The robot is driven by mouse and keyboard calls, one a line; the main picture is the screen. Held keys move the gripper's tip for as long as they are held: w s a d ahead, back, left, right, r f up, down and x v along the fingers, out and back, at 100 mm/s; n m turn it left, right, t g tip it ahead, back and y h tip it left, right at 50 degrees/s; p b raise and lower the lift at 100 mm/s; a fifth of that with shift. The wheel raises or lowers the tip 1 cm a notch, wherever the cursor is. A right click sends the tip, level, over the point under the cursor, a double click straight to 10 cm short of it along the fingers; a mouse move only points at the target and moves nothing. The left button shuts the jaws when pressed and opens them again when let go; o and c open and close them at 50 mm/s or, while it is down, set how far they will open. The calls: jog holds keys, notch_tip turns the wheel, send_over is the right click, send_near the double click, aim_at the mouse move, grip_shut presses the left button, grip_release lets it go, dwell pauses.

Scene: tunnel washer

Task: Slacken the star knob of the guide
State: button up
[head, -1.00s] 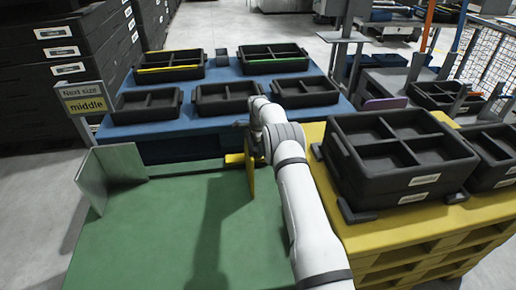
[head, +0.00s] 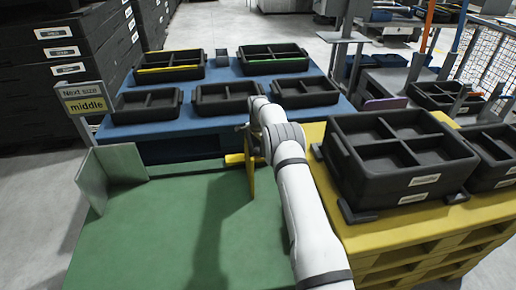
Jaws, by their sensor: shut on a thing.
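The yellow guide (head: 250,170) stands upright at the back right of the green table (head: 165,235), with a yellow bar (head: 234,159) reaching left from it. My gripper (head: 243,128) is at the top of the guide, at the end of my white arm. Only a small dark part of it shows left of my wrist, and it is shut on the star knob. The knob itself is hidden by my gripper and wrist.
A grey angled plate (head: 120,162) stands at the table's back left. The blue table (head: 225,82) behind carries several black divided trays. A large black tray (head: 395,155) sits close to the right of my arm. The green table's front is clear.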

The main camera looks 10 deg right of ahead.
aim_at(258, 150)
jog(key=o, duration=1)
notch_tip(258, 150, up, 8)
jog(key=shift+f+p, duration=0.1)
jog(key=shift+p, duration=0.7)
